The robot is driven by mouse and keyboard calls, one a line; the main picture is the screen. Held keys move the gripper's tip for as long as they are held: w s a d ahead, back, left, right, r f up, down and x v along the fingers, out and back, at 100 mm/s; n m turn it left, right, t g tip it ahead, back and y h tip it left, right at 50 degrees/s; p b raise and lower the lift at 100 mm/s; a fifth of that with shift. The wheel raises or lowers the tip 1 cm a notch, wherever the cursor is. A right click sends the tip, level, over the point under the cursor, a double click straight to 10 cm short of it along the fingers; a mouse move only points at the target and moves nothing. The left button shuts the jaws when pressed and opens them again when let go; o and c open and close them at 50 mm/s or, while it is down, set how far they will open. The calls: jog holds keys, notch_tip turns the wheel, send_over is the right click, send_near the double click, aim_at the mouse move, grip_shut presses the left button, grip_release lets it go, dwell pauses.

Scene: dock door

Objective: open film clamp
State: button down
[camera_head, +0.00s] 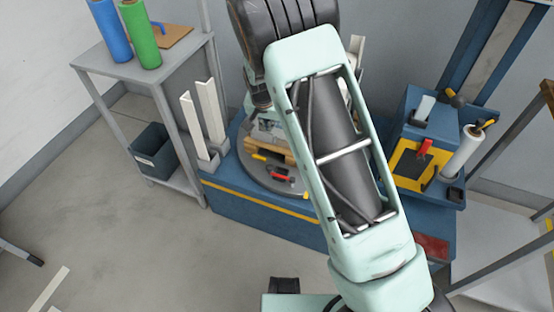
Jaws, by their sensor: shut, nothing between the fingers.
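A blue wrapping machine stands ahead, with a round grey turntable (257,177) on its low base. A small red-and-black fitting (280,175) and a yellow-tipped handle (258,157) sit at the turntable's near side. A red lever (424,149) sits on a yellow-and-black panel (410,167) on the blue unit at right. I cannot tell which of these is the film clamp. A white film roll (463,154) stands upright beside that panel. My pale green arm crosses the middle and hides part of the turntable. My gripper's fingers do not show.
A grey shelf table (140,68) at left holds a blue roll (111,30) and a green roll (140,35). A dark bin (153,150) is on its lower shelf. White corner posts (209,112) stand beside the machine. The floor at front left is mostly clear.

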notch_tip(320, 180, down, 6)
jog(key=shift+s+d+f+h+b, duration=0.25)
jog(key=shift+d+h+b, duration=0.05)
jog(key=shift+d, duration=0.1)
jog(key=x, duration=0.3)
jog(key=b+x, duration=0.1)
jog(key=x, duration=0.2)
jog(key=b+x, duration=0.1)
jog(key=x, duration=0.2)
jog(key=shift+s+f, duration=0.15)
jog(key=shift+f, duration=0.35)
jog(key=shift+s+a+f, duration=0.1)
jog(key=shift+s+f, duration=0.1)
jog(key=shift+s, duration=0.05)
jog(key=shift+s+a+b, duration=0.15)
jog(key=shift+s+b, duration=0.05)
jog(key=shift+s, duration=0.6)
jog(key=shift+s+a+b, duration=0.1)
jog(key=shift+s+b, duration=0.1)
jog(key=shift+s, duration=0.65)
